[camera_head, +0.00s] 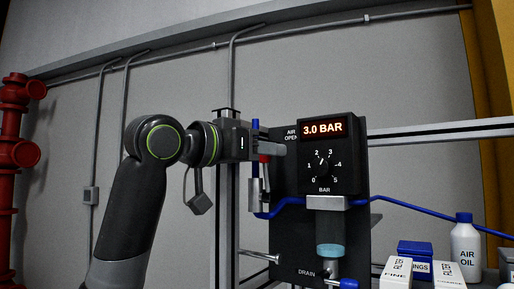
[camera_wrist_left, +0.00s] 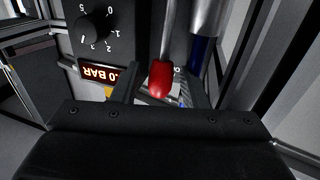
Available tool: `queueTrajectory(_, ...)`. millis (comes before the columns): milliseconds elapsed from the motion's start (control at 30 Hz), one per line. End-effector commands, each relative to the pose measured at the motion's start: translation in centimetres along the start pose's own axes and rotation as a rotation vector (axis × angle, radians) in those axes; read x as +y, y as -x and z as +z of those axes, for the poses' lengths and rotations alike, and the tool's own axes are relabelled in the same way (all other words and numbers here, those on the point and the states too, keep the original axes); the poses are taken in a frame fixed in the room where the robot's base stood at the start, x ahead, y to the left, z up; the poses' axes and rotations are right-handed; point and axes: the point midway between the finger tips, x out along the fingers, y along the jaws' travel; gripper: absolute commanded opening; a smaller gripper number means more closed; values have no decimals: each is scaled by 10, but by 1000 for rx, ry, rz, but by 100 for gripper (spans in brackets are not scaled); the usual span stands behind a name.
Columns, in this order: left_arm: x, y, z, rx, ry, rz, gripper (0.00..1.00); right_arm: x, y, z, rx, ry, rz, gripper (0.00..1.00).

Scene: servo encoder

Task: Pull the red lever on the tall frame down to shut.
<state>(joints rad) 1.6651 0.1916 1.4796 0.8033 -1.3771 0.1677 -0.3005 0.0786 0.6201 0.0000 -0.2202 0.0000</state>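The red lever (camera_head: 264,160) is on the left side of the tall frame's dark panel (camera_head: 349,246), by the label "AIR OPEN". It stands upright, red grip at the top and metal rod below. My left gripper (camera_head: 275,148) reaches in from the left at the grip's height and partly hides it. In the left wrist view, which is upside down, the red grip (camera_wrist_left: 160,79) lies between the two spread fingers (camera_wrist_left: 157,88). The fingers look apart from it, with a gap visible. Contact cannot be ruled out. My right gripper is not in view.
A gauge box (camera_head: 345,155) reading 3.0 BAR sits right of the lever. Blue tubing (camera_head: 400,207) runs across the panel. A blue box (camera_head: 415,250), white boxes (camera_head: 397,273) and an AIR OIL bottle (camera_head: 466,245) stand at lower right. Red pipes (camera_head: 15,150) are far left.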

Motion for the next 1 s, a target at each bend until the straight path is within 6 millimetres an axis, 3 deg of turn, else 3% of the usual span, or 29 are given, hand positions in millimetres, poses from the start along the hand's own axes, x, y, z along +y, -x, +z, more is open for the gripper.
queueTrajectory(133,0,0,0,0,0,0,40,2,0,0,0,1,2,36)
queueTrajectory(333,0,0,0,0,0,0,18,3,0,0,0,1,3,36)
queueTrajectory(1000,4,17,4,0,0,0,18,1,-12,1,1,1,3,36)
